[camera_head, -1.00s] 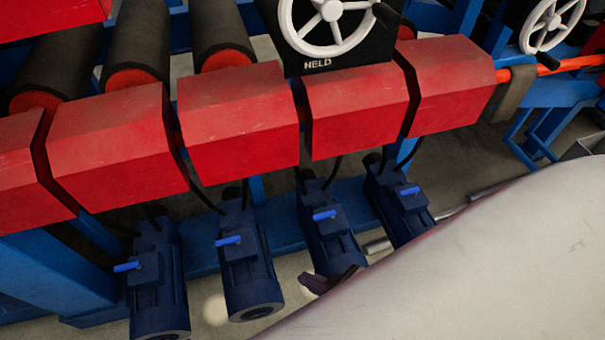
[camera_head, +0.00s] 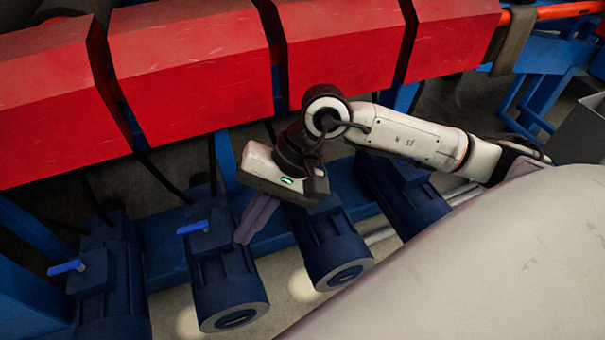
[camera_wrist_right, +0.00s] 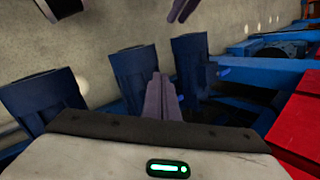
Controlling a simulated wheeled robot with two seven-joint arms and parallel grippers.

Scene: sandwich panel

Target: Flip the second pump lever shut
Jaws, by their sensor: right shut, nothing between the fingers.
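Several dark blue pumps stand in a row below the red guards. The second pump from the left (camera_head: 222,280) has a bright blue lever (camera_head: 193,227) that sticks out to the left. The leftmost pump (camera_head: 112,285) has a similar lever (camera_head: 66,267). I cannot tell from which end the pumps are counted. My right gripper (camera_head: 242,240) is shut and empty, its purple fingers beside the second pump from the left, in front of the third (camera_head: 330,245), whose lever is hidden. The fingers show in the wrist view (camera_wrist_right: 163,98). Other purple fingertips (camera_wrist_right: 184,9), probably my left gripper, show at its top edge.
Red guards (camera_head: 200,75) run above the pumps. Black cables hang between them. The rightmost pump (camera_head: 410,200) sits below my right arm. A blue rail (camera_head: 165,250) runs behind the pumps. Grey floor shows between them.

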